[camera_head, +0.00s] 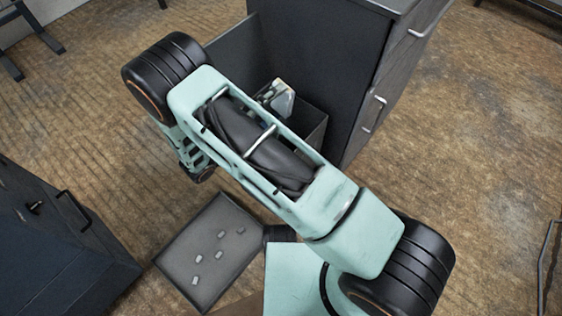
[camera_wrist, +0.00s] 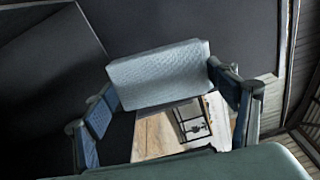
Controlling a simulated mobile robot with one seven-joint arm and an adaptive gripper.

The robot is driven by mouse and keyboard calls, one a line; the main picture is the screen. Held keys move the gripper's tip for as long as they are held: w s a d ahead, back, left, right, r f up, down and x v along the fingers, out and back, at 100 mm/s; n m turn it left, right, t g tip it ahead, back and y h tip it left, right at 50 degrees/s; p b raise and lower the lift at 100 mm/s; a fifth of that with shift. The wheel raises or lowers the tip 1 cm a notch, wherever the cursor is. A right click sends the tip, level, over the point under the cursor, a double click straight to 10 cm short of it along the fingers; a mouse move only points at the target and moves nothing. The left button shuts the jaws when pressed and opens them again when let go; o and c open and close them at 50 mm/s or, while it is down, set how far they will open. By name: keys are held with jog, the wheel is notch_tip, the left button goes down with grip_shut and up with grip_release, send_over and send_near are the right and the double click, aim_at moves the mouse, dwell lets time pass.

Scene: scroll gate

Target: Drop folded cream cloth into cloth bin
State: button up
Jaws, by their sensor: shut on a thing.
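A folded pale cloth (camera_wrist: 160,75) with a woven texture is between the fingers of my gripper (camera_wrist: 163,84) in the wrist view. The gripper is shut on it, and the cloth looks pale grey-white in this light. In the head view my arm hides most of the gripper. A dark open-topped box (camera_head: 314,128) shows past the arm, against the side of a dark cabinet. A pale piece (camera_head: 279,97) shows at the box; I cannot tell whether it is the held cloth. I cannot tell for sure that this box is the cloth bin.
The tall dark cabinet (camera_head: 318,60) with metal handles stands behind the box. A grey tray (camera_head: 190,262) with several small pale pieces lies on the floor. Another dark cabinet (camera_head: 50,250) stands at left. A tan and white surface (camera_wrist: 155,135) shows beyond the cloth. Brown floor lies open at right.

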jog(key=shift+f+b, duration=0.8)
jog(key=shift+f, duration=0.6)
jog(key=o, duration=1.3)
jog(key=shift+r, duration=0.15)
notch_tip(320, 180, up, 10)
jog(key=shift+f, duration=0.1)
